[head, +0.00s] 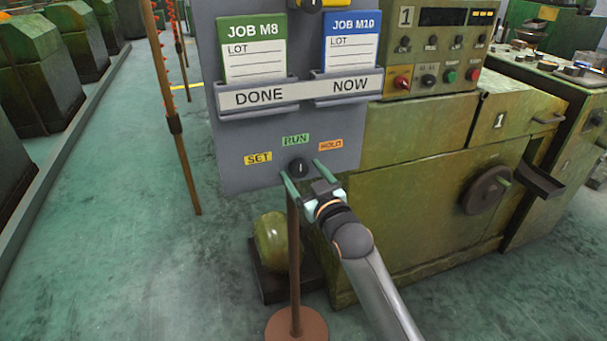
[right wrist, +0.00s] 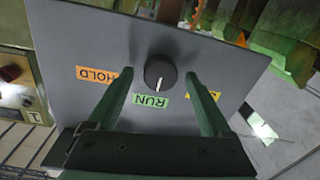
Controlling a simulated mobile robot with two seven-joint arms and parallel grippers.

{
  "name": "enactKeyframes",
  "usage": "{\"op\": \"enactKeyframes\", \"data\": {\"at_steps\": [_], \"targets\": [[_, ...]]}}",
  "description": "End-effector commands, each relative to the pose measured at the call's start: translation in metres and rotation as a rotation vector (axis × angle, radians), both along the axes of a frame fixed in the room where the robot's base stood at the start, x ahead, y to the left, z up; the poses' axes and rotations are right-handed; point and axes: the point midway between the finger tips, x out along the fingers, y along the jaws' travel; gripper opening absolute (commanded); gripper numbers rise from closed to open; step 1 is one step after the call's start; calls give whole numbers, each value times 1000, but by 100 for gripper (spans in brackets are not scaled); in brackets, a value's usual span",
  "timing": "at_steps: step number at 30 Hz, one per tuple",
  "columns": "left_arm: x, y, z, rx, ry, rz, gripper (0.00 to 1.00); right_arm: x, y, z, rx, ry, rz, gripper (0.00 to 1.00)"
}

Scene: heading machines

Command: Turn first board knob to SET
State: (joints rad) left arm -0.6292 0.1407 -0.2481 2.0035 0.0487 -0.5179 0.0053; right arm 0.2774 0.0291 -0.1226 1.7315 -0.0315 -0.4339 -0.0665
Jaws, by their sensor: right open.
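The black board knob (head: 298,168) sits low on the grey board (head: 230,130). Its white pointer line is upright, toward the green RUN label (head: 295,140). The yellow SET label (head: 258,158) is to the left and the orange HOLD label (head: 330,145) to the right. My right gripper (head: 300,169) is open, its green fingers on either side of the knob. In the right wrist view the knob (right wrist: 160,72) stands between the spread fingertips, with gaps on both sides, and its pointer faces RUN (right wrist: 150,101). One finger partly covers SET there. My left gripper is not in view.
Green JOB M8 (head: 252,47) and blue JOB M10 (head: 351,42) cards stand in holders on the board. Another knob (head: 308,3) is cut off at the top. A green machine (head: 425,150) stands behind to the right. Open floor lies left.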

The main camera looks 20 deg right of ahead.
Motion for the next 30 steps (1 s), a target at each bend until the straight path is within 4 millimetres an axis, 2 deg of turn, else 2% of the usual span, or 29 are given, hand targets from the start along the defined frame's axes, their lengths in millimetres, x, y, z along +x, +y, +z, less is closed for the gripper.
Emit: {"op": "enactKeyframes", "data": {"at_steps": [4,26,30], "targets": [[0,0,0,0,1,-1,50,0,0,0,1,0,0,82],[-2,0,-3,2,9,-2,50,-1,0,0,1,0,0,0],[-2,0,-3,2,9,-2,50,-1,0,0,-2,1,0,0]]}}
